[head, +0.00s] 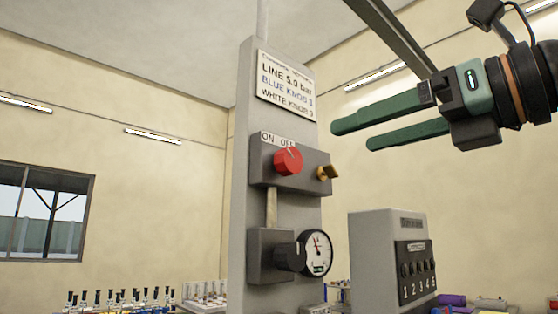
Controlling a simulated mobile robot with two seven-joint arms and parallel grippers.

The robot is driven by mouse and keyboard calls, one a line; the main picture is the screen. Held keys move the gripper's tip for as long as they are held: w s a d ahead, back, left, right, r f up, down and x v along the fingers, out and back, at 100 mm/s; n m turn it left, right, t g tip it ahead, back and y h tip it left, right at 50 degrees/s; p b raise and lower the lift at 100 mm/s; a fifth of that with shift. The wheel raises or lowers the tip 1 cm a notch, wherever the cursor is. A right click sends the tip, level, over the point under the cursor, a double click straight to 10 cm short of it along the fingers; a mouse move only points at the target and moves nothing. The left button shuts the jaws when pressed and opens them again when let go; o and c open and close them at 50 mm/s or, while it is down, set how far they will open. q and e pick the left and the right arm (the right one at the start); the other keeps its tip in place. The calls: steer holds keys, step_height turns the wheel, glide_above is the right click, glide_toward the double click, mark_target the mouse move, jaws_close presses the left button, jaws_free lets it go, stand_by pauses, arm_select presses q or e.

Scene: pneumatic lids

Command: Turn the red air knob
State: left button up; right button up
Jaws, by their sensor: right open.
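The red air knob (288,161) sits on the front of a dark grey box on a tall grey column (252,80). An "ON OFF" label (277,140) is just above it, and a light line on the knob points up toward the label. My right gripper (350,134) comes in from the right with green fingers pointing left. The fingers are apart and nothing shows between them. In the picture the gripper is right of the knob and a little higher, not touching it. My left gripper is not in view.
Below are a black knob (291,257) and a round gauge (317,253). A sign (286,85) is above. A grey numbered cabinet (375,262) stands right; racked tubes (118,300) are low left.

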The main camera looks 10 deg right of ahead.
mark_target(294, 156)
steer(key=p+x, duration=0.3)
steer(key=x, duration=0.7)
steer(key=shift+w+a+r, duration=0.15)
steer(key=shift+w+a, duration=0.1)
steer(key=shift+w, duration=0.05)
steer(key=shift+w+a, duration=0.35)
steer(key=shift+w, duration=0.15)
steer(key=shift+c, duration=0.3)
jaws_close()
